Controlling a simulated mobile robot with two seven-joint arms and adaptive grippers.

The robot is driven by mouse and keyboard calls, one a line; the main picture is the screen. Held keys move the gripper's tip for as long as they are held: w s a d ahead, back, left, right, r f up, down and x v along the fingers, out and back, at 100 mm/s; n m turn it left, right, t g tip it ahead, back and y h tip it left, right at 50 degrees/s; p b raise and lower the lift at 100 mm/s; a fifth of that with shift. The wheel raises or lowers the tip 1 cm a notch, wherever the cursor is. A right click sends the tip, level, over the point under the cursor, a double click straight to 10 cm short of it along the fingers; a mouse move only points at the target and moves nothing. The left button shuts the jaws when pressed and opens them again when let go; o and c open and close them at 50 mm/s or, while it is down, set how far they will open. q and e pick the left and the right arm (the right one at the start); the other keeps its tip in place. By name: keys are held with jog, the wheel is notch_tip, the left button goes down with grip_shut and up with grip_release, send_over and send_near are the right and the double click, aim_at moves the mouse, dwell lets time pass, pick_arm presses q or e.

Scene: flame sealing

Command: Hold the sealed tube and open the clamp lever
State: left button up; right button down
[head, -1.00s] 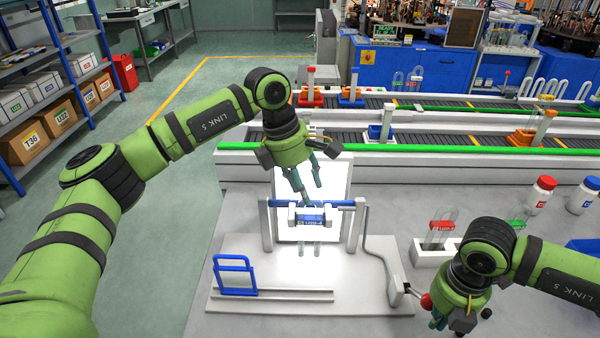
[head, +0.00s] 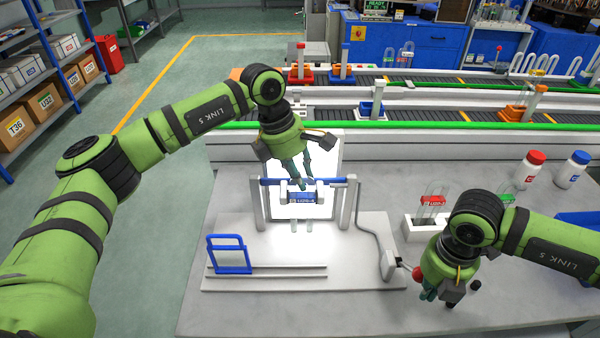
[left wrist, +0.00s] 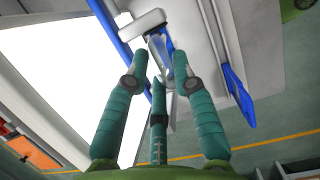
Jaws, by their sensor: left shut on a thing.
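The clear sealed tube (left wrist: 160,46) stands in the blue and white clamp (head: 302,198), in front of a bright white panel (head: 316,160). Its lower end shows faintly below the clamp. My left gripper (head: 303,181) comes down from above and is shut on the tube's upper part. In the left wrist view its teal fingers (left wrist: 163,62) stand around the tube. The clamp lever is a bent rod with a red ball knob (head: 418,273) at the lower right. My right gripper (head: 428,294) is just right of the knob, fingers pointing down. I cannot tell its opening or whether it touches the knob.
A blue frame (head: 229,254) stands on the base plate's left. A white rack (head: 422,229) with a red-labelled tube is behind my right gripper. White bottles (head: 528,172) stand at the back right. A conveyor (head: 400,130) runs behind. The front of the table is clear.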

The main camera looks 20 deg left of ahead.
pick_arm(q)
jog(key=shift+s+d, duration=0.1)
jog(key=shift+d, duration=0.1)
dwell(0.4)
jog(key=shift+s+d+r, duration=0.1)
jog(key=shift+r, duration=0.05)
jog(key=shift+c, duration=0.2)
pick_arm(e)
jog(key=shift+w+a+r, duration=0.25)
jog(key=shift+w+r, duration=0.05)
jog(key=shift+w, duration=0.35)
jog(key=shift+w+a+r, duration=0.2)
jog(key=shift+w+r, duration=0.1)
jog(key=shift+w, duration=0.4)
jog(key=shift+w+a+r, duration=0.25)
jog(key=shift+w+r, duration=0.05)
jog(key=shift+w, duration=0.35)
jog(key=shift+w+a+r, duration=0.25)
jog(key=shift+w+r, duration=0.05)
jog(key=shift+w, duration=0.3)
jog(key=shift+w+a+r, duration=0.2)
jog(key=shift+w+r, duration=0.05)
jog(key=shift+w, duration=0.3)
jog(key=shift+w+a+r, duration=0.15)
jog(key=shift+w+r, duration=0.1)
jog(key=shift+w, duration=0.3)
jog(key=shift+s, duration=0.15)
